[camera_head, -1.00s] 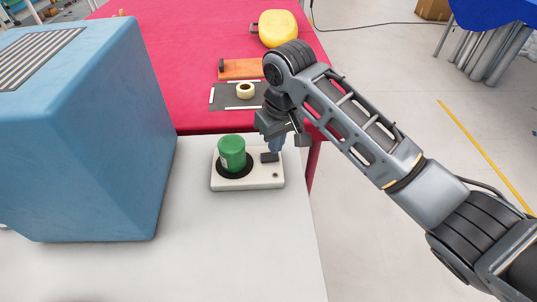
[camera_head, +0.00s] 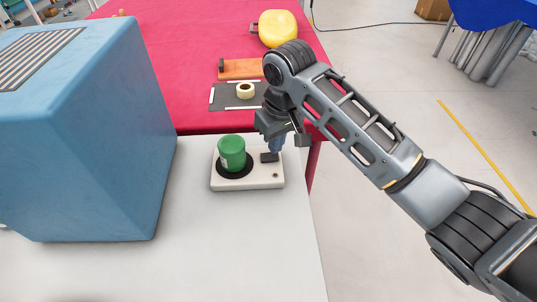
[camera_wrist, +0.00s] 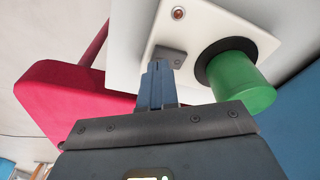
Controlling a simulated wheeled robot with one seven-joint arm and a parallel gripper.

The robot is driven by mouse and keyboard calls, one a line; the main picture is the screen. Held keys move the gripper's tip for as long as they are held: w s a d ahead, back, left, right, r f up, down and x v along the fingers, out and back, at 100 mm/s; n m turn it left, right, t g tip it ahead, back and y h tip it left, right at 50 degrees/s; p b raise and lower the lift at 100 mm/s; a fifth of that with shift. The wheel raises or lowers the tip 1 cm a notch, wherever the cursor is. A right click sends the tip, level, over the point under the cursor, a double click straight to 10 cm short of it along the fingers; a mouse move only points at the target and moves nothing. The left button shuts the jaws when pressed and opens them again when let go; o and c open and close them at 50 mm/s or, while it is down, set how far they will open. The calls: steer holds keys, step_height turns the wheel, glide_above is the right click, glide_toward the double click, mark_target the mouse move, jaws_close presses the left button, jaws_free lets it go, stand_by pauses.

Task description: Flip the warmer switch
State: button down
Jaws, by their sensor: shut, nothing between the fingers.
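The warmer is a white flat box (camera_head: 247,182) on the white table, with a green can (camera_head: 232,153) on its round black plate. Its dark rocker switch (camera_head: 269,157) sits right of the can, with a small round light (camera_head: 276,175) in front of it. My gripper (camera_head: 275,149) points down at the switch. In the wrist view the shut blue fingers (camera_wrist: 157,75) are at the edge of the switch (camera_wrist: 170,56), touching or almost touching it. The green can (camera_wrist: 240,82) stands to the right of the fingers there.
A large blue box (camera_head: 80,130) fills the left of the white table (camera_head: 230,250). On the red table (camera_head: 190,80) behind lie a dark mat with a tape roll (camera_head: 245,91), an orange block (camera_head: 240,69) and a yellow object (camera_head: 278,28). The white table's front is clear.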

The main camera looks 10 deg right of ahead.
steer(key=shift+f, duration=0.8)
stand_by(0.8)
step_height(320, 180, up, 7)
steer(key=p, duration=0.7)
steer(key=shift+s, duration=0.1)
stand_by(0.6)
